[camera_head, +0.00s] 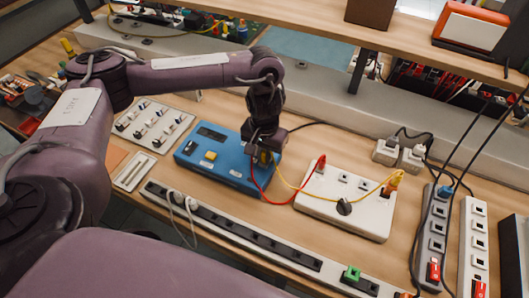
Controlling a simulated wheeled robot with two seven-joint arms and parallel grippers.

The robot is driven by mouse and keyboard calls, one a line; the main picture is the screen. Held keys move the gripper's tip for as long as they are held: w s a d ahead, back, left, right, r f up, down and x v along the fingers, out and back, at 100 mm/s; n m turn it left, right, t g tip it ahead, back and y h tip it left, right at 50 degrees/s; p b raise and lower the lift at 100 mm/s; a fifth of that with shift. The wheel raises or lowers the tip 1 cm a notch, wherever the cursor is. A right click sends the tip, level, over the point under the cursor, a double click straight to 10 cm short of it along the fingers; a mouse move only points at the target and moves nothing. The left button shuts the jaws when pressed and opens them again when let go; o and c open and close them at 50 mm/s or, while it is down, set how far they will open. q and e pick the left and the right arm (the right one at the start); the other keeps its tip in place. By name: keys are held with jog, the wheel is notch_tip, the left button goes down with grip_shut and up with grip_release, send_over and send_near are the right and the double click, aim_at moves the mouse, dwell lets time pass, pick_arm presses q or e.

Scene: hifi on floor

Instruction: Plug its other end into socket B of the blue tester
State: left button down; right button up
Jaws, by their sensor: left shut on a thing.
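A red cable (290,203) and a yellow cable (305,187) both run to this spot; I cannot tell which one is held. Their other ends, a red plug (321,162) and a yellow plug (394,182), are on the white socket box (358,214). My right gripper is not in view.
A long dark power strip (245,233) lies along the front. A white switch panel (153,125) is left of the tester. A shelf (320,22) overhangs the back.

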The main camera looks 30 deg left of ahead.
pick_arm(q)
jog(key=shift+f+p, duration=0.15)
jog(key=shift+p, duration=0.7)
dwell(2.0)
dwell(0.3)
jog(key=c, duration=1.3)
grip_release()
notch_tip(320, 180, up, 8)
jog(key=shift+p, duration=1)
notch_tip(320, 180, up, 5)
jog(key=p, duration=0.6)
jog(key=shift+f, duration=0.1)
